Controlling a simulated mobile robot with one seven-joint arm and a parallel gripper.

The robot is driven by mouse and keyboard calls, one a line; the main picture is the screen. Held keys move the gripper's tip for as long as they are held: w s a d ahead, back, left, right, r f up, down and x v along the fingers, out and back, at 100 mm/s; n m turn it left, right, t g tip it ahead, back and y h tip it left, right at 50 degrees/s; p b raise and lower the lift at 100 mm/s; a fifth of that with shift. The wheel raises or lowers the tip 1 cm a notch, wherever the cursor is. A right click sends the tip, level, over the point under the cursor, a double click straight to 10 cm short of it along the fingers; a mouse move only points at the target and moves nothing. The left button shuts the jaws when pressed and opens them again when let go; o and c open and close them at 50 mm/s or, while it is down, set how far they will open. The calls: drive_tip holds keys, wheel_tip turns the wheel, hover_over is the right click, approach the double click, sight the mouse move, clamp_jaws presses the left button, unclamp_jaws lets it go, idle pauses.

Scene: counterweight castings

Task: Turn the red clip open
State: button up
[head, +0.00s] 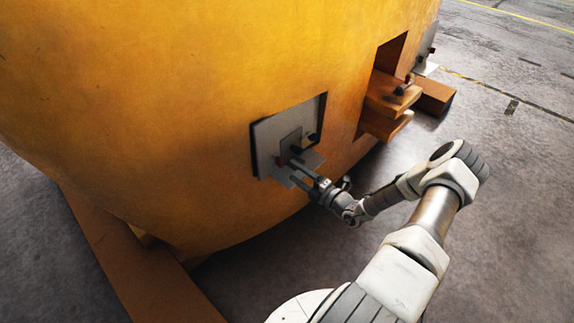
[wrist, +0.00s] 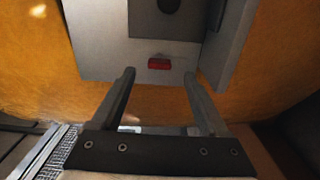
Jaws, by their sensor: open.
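The red clip (wrist: 159,63) is a small red block on a grey plate (wrist: 100,45), seen in the wrist view just beyond my fingertips. In the head view the red clip (head: 280,161) is a tiny red spot on the grey panel (head: 268,132) in the side of the yellow casting. My gripper (wrist: 159,76) is open, with one finger on each side of the clip in the picture. It looks apart from the clip, with nothing between the fingers. In the head view my gripper (head: 293,168) reaches the panel's lower part and partly hides it.
The large curved yellow casting (head: 170,90) fills the left. A recess with orange ledges (head: 388,98) juts out to the right of the panel. An orange beam (head: 135,262) lies on the floor below. The grey concrete floor (head: 500,180) at right is open.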

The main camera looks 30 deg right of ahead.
drive_tip(key=p+v, duration=0.1)
drive_tip(key=v, duration=1)
drive_tip(key=shift+s, duration=0.35)
drive_tip(key=shift+r, duration=0.15)
drive_tip(key=s+a+r+n+g+y+p, duration=0.1)
drive_tip(key=a+r+n+g+p, duration=0.1)
drive_tip(key=a+r+n+g, duration=0.5)
drive_tip(key=a+r+n+g+y+p, duration=0.1)
drive_tip(key=a+r+n+g+p, duration=0.15)
drive_tip(key=r+n, duration=0.75)
drive_tip(key=s+a+r+n+g+y+p, duration=0.1)
drive_tip(key=a+r+n+g, duration=0.55)
drive_tip(key=n, duration=0.35)
drive_tip(key=s+a+r+n+t+h+p, duration=0.1)
drive_tip(key=s+a+r+n+h+p, duration=0.2)
drive_tip(key=r+n, duration=0.6)
drive_tip(key=s+a+r+n+t+h+p, duration=0.1)
drive_tip(key=s+r+n+h, duration=0.5)
drive_tip(key=r, duration=0.5)
drive_tip(key=s+a+r+n+t+p, duration=0.1)
drive_tip(key=s+a+r+n+t, duration=0.1)
drive_tip(key=s+r+n, duration=0.3)
drive_tip(key=a+n, duration=0.1)
drive_tip(key=n, duration=0.2)
drive_tip(key=shift+s+r+t, duration=0.2)
drive_tip(key=shift+s+t, duration=0.1)
drive_tip(key=shift+s, duration=0.05)
